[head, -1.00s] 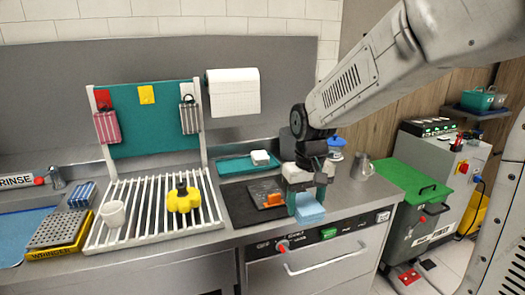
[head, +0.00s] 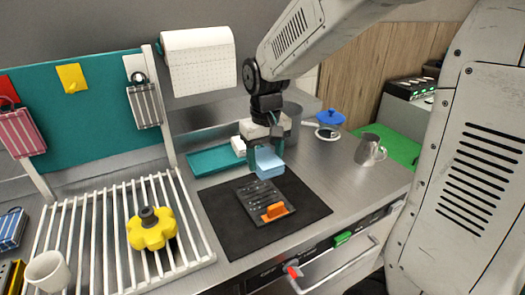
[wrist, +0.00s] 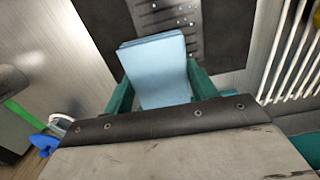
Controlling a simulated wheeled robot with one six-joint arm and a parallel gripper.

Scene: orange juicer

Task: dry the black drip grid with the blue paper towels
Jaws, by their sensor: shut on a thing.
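The black drip grid (head: 261,205) lies on a black mat (head: 222,227) on the steel counter. It is a dark slotted plate with an orange tab (head: 276,211) at its front edge. Small light spots show on it. My gripper (head: 266,150) is shut on a folded stack of blue paper towels (head: 268,164) and holds it just behind the grid. In the wrist view the blue paper towels (wrist: 155,70) sit between the green fingers and cover part of the grid (wrist: 170,14). I cannot tell whether the towels touch anything below.
A teal tray (head: 212,160) with a white block lies behind the mat. A metal jug (head: 370,149) and a blue-lidded container (head: 330,120) stand at right.

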